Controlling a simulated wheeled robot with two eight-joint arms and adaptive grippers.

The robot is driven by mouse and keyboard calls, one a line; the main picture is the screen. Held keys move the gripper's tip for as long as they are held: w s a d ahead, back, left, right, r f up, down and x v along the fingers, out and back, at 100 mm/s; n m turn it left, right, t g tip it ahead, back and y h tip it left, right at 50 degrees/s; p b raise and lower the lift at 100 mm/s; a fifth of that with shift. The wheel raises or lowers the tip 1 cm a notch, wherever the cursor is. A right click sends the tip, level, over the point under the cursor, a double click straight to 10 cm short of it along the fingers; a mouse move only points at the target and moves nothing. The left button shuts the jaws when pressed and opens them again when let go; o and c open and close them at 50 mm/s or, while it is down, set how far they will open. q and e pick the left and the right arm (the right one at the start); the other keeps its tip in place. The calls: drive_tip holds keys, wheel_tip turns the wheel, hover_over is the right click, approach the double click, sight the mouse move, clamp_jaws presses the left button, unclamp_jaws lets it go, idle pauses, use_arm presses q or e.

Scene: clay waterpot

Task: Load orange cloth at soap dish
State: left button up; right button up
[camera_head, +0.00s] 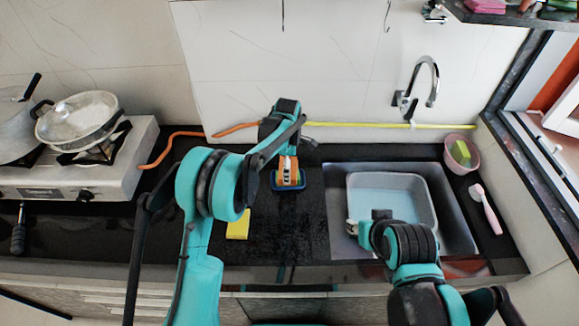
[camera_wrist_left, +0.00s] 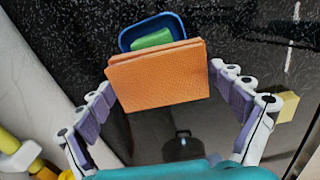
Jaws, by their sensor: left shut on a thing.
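The orange cloth (camera_wrist_left: 158,78) is a flat, folded-looking block between the finger pads of my left gripper (camera_wrist_left: 161,80), which is shut on it. In the head view, the orange cloth (camera_head: 280,174) is partly hidden behind the fingers of the left gripper (camera_head: 289,168). The soap dish (camera_wrist_left: 127,41) is blue, with a green block (camera_wrist_left: 152,39) in it, partly covered by the cloth. In the head view the dish (camera_head: 290,188) lies right by the cloth on the counter; I cannot tell whether they touch. My right gripper (camera_head: 353,228) is over the sink's left side, its opening unclear.
A yellow sponge (camera_head: 238,228) lies on the black counter beside my left arm. A grey basin (camera_head: 431,215) sits in the sink on the right. A pink bowl (camera_head: 449,160) and a pink brush (camera_head: 489,213) are further right. A stove (camera_head: 120,172) with pots stands left.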

use_arm(q)
drive_tip(key=shift+f+b, duration=0.45)
drive_tip(key=shift+f, duration=0.15)
idle(1.3)
drive_tip(key=shift+r, duration=0.15)
drive_tip(key=shift+r+p, duration=2.15)
drive_tip(key=shift+r, duration=1.25)
